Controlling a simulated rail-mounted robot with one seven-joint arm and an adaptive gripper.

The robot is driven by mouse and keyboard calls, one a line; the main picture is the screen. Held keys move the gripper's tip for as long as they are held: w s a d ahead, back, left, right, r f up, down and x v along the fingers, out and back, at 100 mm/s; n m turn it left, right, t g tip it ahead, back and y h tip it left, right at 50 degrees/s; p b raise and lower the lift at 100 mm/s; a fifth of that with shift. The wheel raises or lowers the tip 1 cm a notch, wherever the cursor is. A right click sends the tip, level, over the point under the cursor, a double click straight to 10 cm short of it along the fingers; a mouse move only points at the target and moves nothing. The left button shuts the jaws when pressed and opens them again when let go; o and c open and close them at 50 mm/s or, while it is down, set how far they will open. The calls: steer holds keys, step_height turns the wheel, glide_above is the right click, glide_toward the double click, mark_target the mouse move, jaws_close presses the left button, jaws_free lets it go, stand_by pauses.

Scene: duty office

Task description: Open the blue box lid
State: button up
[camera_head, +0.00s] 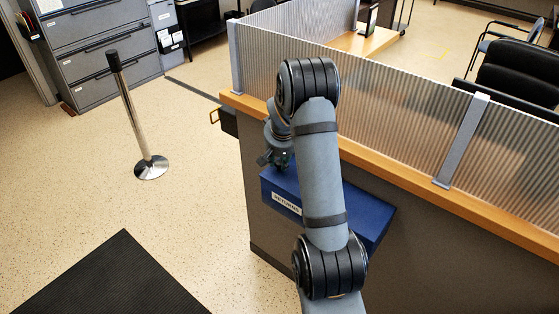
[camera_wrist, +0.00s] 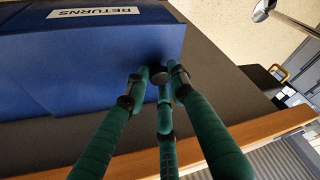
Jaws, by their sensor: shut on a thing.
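The blue box (camera_head: 370,215) is fixed to the grey side of the counter and has a white "RETURNS" label (camera_head: 286,203). Its lid looks down, and I see no open gap. My arm hides the middle of the box. My gripper (camera_head: 275,160) is at the far left corner of the box. In the wrist view, the green fingers of my gripper (camera_wrist: 158,80) come together at the edge of the blue lid (camera_wrist: 120,45). They are shut on that edge, though the exact contact is partly hidden by the fingers.
A wooden counter ledge (camera_head: 400,178) with a ribbed translucent screen (camera_head: 395,95) runs along the right. A post on a round base (camera_head: 151,167) stands on the open floor to the left. A dark mat (camera_head: 115,280) lies at the front left. Grey cabinets (camera_head: 100,60) stand behind.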

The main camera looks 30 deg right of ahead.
steer(key=shift+r, duration=0.1)
jaws_close()
steer(key=shift+w, duration=0.1)
